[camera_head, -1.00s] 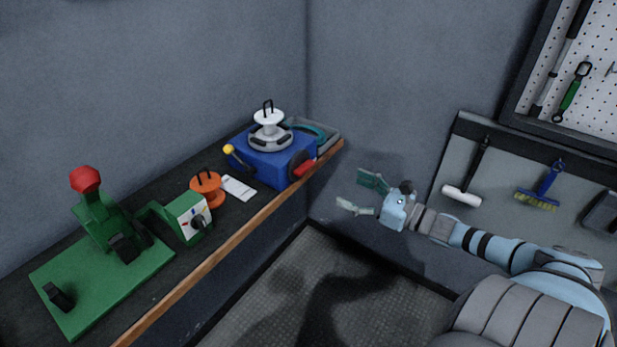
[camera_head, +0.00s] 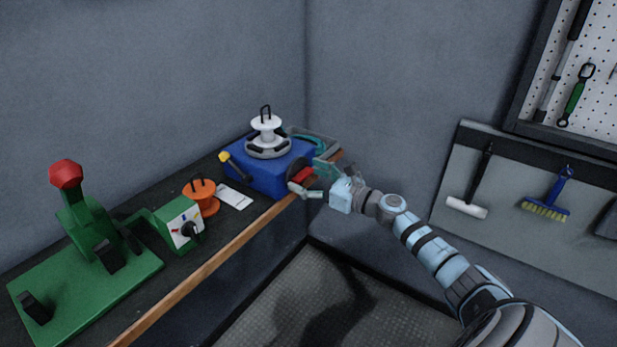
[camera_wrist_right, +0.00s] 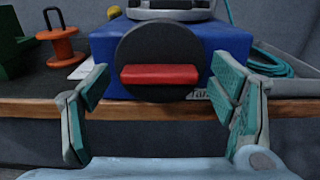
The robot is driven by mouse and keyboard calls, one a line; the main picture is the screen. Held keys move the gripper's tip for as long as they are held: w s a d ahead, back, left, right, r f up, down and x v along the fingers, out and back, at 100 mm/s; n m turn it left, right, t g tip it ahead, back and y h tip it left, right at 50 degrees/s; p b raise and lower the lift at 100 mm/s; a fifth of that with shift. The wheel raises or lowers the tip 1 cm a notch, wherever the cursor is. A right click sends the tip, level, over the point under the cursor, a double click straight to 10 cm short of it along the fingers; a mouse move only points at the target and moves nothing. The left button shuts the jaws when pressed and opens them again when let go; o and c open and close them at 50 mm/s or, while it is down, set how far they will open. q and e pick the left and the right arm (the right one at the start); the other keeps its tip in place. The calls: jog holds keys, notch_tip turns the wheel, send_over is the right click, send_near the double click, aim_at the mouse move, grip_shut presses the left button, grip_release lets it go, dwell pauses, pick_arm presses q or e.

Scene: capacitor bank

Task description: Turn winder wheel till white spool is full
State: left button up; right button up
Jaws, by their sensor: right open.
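The winder is a blue box (camera_head: 262,174) on the bench near the corner. The white spool (camera_head: 266,127) stands upright on its grey top disc and has a black handle. The winder wheel (camera_wrist_right: 158,58) is a dark disc on the box's front with a red bar grip (camera_wrist_right: 158,75) lying level. In the head view the red grip (camera_head: 302,175) shows between my right gripper's fingers. My right gripper (camera_wrist_right: 162,108) is open, with its teal-padded fingers on either side of the wheel and apart from the red grip. My left gripper is not in view.
An orange spool (camera_head: 202,195) and a white card (camera_head: 234,197) lie left of the winder. A green machine (camera_head: 95,225) with a red knob stands farther left. A grey tray (camera_head: 322,143) with a teal coil sits behind. The bench's wooden edge (camera_head: 215,262) runs below the wheel.

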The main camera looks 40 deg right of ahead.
jog(key=c, duration=1.2)
jog(key=shift+o, duration=0.2)
jog(key=shift+m, duration=0.4)
jog(key=m+p, duration=0.1)
jog(key=m, duration=0.2)
jog(key=shift+m+p, duration=0.3)
jog(key=m+p, duration=0.1)
jog(key=m, duration=0.3)
jog(key=shift+m+p, duration=0.3)
jog(key=shift+p, duration=0.1)
jog(key=m+p, duration=0.2)
jog(key=m, duration=0.3)
jog(key=shift+m+p, duration=0.85)
jog(key=shift+m, duration=1.05)
